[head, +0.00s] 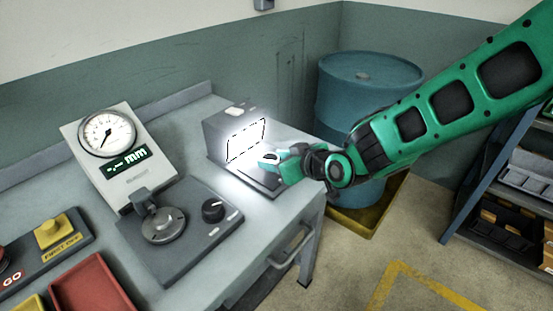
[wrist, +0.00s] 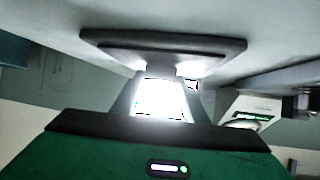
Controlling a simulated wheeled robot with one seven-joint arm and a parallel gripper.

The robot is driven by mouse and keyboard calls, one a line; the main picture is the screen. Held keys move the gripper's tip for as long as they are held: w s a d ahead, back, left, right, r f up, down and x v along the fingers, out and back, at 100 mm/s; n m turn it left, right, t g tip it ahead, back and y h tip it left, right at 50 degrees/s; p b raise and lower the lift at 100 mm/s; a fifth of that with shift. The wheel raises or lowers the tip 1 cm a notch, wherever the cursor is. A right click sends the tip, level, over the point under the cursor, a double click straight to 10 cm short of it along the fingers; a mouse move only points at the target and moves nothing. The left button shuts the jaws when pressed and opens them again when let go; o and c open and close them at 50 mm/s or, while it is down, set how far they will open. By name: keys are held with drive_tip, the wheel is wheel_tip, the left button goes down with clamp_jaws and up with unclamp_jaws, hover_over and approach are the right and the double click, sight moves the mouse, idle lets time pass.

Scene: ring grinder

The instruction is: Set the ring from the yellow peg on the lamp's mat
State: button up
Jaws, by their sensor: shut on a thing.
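The lamp (head: 232,133) is a dark grey box with a glowing white panel, at the back of the bench in the head view. Its dark mat (head: 257,183) lies in front of the panel, partly hidden by my gripper. My green gripper (head: 269,160) is over the mat, close to the lit panel. It is shut on the ring, which is mostly lost among the fingers and glare. The wrist view seems upside down: the lamp's bright panel (wrist: 160,97) is ahead, and the mat (wrist: 100,42) is near the top. I see no yellow peg.
A dial gauge (head: 107,134) stands left of the lamp, with a dark base and knob (head: 212,211) in front. A red tray (head: 88,290) and a yellow button (head: 52,231) are at the lower left. A blue drum (head: 345,90) stands behind my arm.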

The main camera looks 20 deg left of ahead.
drive_tip(key=o, duration=1.1)
drive_tip(key=shift+o, duration=0.2)
drive_tip(key=shift+s+d+r, duration=0.15)
drive_tip(key=shift+d+r, duration=0.1)
drive_tip(key=shift+r, duration=0.05)
drive_tip(key=v, duration=1.1)
drive_tip(key=shift+s+d, duration=0.1)
